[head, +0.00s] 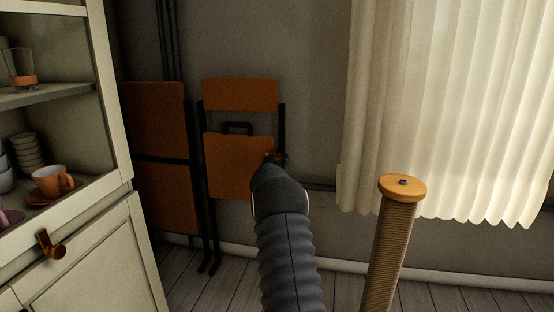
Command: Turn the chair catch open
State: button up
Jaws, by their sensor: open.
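Folding chairs with orange-brown panels and dark frames lean against the grey wall in the head view. The right folding chair (240,95) has a back panel above and a seat panel below. A dark handle-shaped loop (237,127) shows between its panels; I cannot tell whether it is the catch. My gripper (276,158) is at the end of my dark ribbed arm, in front of the seat panel's upper right corner. It is open, small and dark in view. I cannot tell whether it touches the chair, and it hides that corner and part of the frame.
Another folded chair (158,120) stands to the left. A pale cabinet (95,255) with cups and bowls stands at the far left. A post with a round wooden top (402,188) rises at the right front. A pale curtain (450,110) hangs at the right.

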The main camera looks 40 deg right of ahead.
jog(key=shift+w+d, duration=0.1)
jog(key=shift+d, duration=0.1)
grip_shut()
